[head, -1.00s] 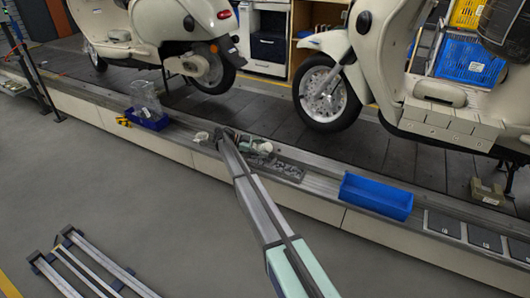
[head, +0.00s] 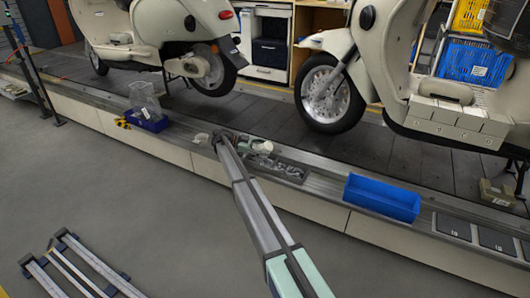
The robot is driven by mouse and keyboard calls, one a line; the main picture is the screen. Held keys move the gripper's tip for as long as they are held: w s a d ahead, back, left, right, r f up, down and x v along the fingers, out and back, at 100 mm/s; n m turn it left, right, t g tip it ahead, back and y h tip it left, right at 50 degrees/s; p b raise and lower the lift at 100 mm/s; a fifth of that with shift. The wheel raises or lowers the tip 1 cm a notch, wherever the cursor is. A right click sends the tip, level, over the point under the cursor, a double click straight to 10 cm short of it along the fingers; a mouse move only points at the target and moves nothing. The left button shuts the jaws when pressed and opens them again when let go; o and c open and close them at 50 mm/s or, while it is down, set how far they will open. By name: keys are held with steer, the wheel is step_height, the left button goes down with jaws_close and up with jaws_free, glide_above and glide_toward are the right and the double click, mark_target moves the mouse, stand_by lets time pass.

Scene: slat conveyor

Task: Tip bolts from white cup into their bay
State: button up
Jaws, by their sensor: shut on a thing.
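My gripper (head: 251,146) is at the far end of my arm, low over the line-side ledge, and is small in the head view. It is shut on the white cup (head: 263,147), which shows just right of it and looks tilted; its exact angle is hard to tell. The grey bay tray (head: 292,171) lies on the ledge just right of and nearer than the cup. Small grey bits show in the tray, too small to name. Bolts inside the cup cannot be made out.
A blue bin (head: 382,198) stands on the ledge to the right, with dark flat panels (head: 453,226) beyond it. A small white item (head: 201,138) lies left of my gripper. Scooters stand behind.

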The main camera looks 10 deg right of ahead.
steer(key=shift+w+a+h+b, duration=0.1)
steer(key=shift+h+b, duration=0.2)
steer(key=shift+b, duration=1.45)
steer(key=shift+r+b, duration=0.1)
steer(key=shift+b, duration=0.35)
steer(key=shift+r, duration=0.1)
steer(key=shift+r+p, duration=0.9)
steer(key=shift+r, duration=2.55)
